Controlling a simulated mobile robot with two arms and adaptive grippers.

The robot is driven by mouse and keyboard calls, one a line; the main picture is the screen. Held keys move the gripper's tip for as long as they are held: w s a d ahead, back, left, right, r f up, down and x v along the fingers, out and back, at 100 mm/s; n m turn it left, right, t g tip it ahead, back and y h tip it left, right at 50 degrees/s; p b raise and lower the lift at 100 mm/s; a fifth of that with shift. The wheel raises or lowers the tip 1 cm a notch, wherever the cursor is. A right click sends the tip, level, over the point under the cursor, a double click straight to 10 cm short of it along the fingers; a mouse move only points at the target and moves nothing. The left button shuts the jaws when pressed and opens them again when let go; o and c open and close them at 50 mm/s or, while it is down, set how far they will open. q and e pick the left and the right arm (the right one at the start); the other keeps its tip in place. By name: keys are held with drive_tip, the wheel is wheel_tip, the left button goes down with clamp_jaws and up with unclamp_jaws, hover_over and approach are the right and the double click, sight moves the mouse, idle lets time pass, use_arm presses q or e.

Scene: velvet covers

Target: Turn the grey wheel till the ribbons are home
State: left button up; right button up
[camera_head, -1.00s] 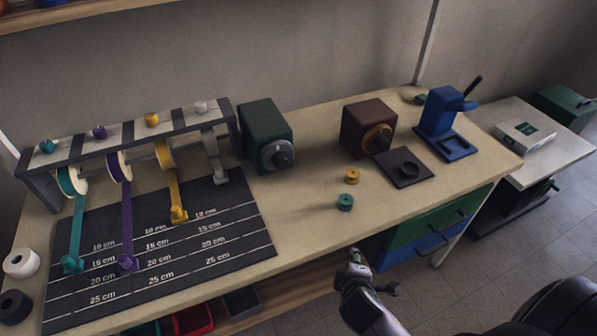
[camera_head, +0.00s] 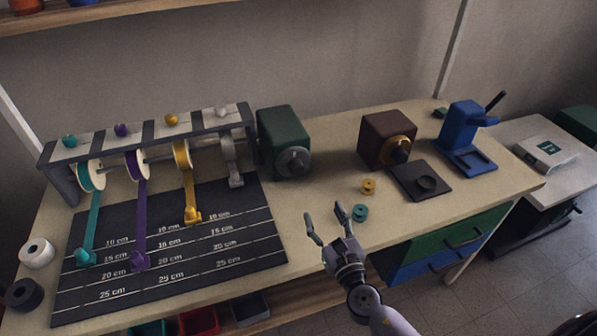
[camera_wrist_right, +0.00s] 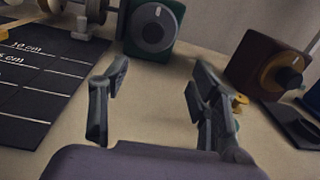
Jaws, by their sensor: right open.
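The grey wheel (camera_head: 293,162) is a round dial with a dark knob on the front of a dark green box (camera_head: 279,131). It also shows in the right wrist view (camera_wrist_right: 153,27). Four ribbons hang from spools on a rack: teal (camera_head: 92,225), purple (camera_head: 140,215), yellow (camera_head: 189,192) and grey (camera_head: 231,165). The teal, purple and yellow ribbons lie out over a dark measuring mat (camera_head: 205,262); the grey one is short. My right gripper (camera_head: 328,224) is open and empty over the table's front part, in front of and apart from the wheel. My left gripper is not in view.
A brown box with an orange dial (camera_head: 388,139), a dark plate (camera_head: 421,182) and a blue press (camera_head: 464,135) stand to the right. Small yellow (camera_head: 369,187) and teal (camera_head: 360,212) spools sit near my right gripper. White and black rolls lie at the left edge.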

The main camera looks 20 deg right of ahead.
sight(299, 172)
drive_tip(key=shift+w+a+f+n+y, duration=0.2)
drive_tip(key=shift+a+n+y, duration=0.1)
drive_tip(key=shift+n, duration=0.3)
drive_tip(key=shift+w+a, duration=0.1)
drive_tip(key=shift+w, duration=0.2)
drive_tip(key=w, duration=1.6)
drive_tip(key=shift+w+a, duration=0.25)
drive_tip(key=shift+w, duration=0.05)
drive_tip(key=shift+c, duration=0.5)
drive_tip(key=c, duration=1)
